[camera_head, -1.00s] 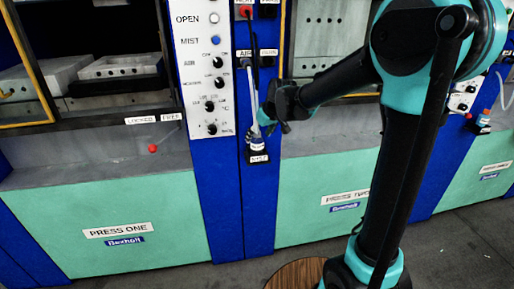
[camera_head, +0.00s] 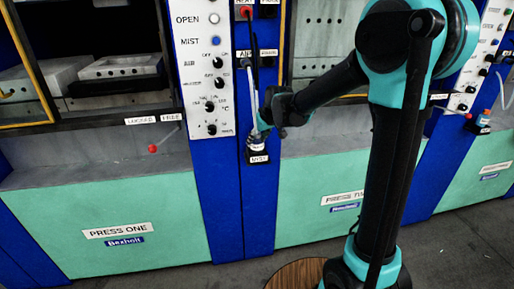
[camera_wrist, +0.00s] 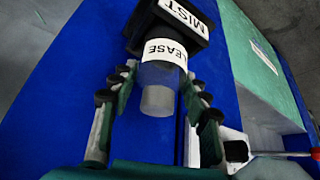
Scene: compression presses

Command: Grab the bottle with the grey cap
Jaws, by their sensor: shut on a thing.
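The bottle (camera_wrist: 166,76) stands in the black holder marked MIST (camera_wrist: 172,20) on a blue post. In the wrist view it has a white label reading "LEASE" and a translucent grey cap (camera_wrist: 158,101) pointing towards me. My gripper (camera_wrist: 157,88) has one finger on each side of the bottle and is shut on it near the cap. In the head view my gripper (camera_head: 267,116) reaches the bottle (camera_head: 257,142) from the right; the fingers hide part of its top. The bottle is still at its holder.
A light hose (camera_head: 254,95) hangs down the post just beside my gripper. The control panel (camera_head: 205,70) is to the left. A red-knobbed lever (camera_head: 152,149) sticks out of press one. Another bottle (camera_head: 484,118) stands on the far right post.

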